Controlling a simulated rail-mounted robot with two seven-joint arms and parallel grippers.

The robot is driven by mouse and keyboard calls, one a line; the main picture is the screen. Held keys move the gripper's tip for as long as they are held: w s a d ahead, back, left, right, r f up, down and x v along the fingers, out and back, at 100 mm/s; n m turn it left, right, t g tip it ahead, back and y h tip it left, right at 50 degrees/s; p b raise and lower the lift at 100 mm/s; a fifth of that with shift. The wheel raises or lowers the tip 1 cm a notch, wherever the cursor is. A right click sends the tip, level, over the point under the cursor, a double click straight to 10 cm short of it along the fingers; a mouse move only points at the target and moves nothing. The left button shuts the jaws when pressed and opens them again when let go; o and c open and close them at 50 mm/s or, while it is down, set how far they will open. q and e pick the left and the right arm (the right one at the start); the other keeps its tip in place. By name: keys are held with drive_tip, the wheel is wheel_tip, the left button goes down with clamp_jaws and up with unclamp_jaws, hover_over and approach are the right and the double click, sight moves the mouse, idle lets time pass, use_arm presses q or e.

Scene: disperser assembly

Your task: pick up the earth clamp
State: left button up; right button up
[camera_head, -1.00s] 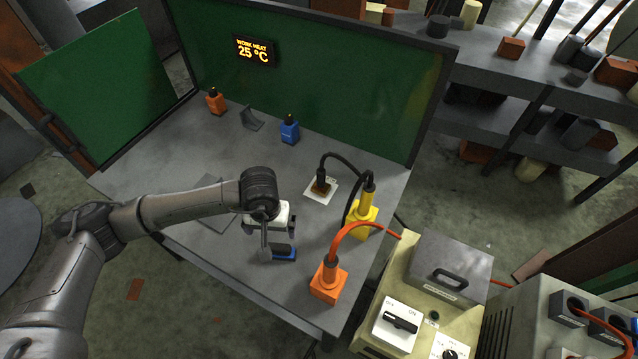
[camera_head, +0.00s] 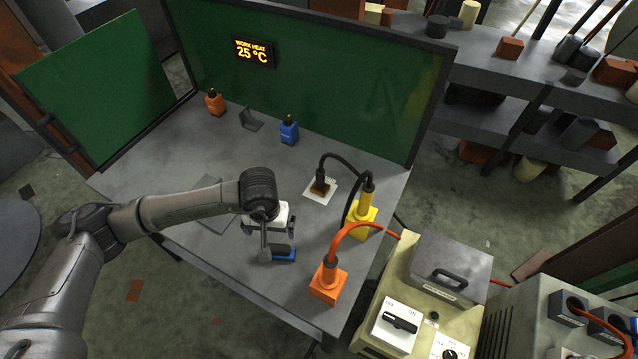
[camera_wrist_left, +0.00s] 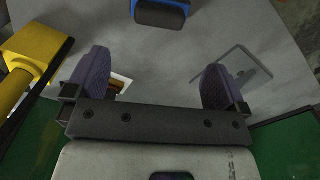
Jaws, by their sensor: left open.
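No part is clearly marked as the earth clamp. A dark brown-and-black piece (camera_head: 320,185) on a white plate (camera_head: 327,197) has a black cable arching up from it beside a yellow block with an upright yellow handle (camera_head: 360,218). My left gripper (camera_head: 279,236) is low over the table, left of both, open and empty. In the left wrist view its two fingers (camera_wrist_left: 157,72) are wide apart with only grey table between them. The yellow block (camera_wrist_left: 28,55) is at the left there. The plate and brown piece are partly hidden behind the left-side finger.
A blue-and-black block (camera_head: 284,255) lies close to my left gripper. An orange block (camera_head: 328,284) with an orange cable stands near the front right edge. Orange (camera_head: 215,102) and blue (camera_head: 289,130) bottle-like objects stand at the back. The machine (camera_head: 430,290) is at the right.

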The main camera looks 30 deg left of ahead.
use_arm(q)
drive_tip(key=shift+c, duration=0.3)
drive_tip(key=c, duration=0.7)
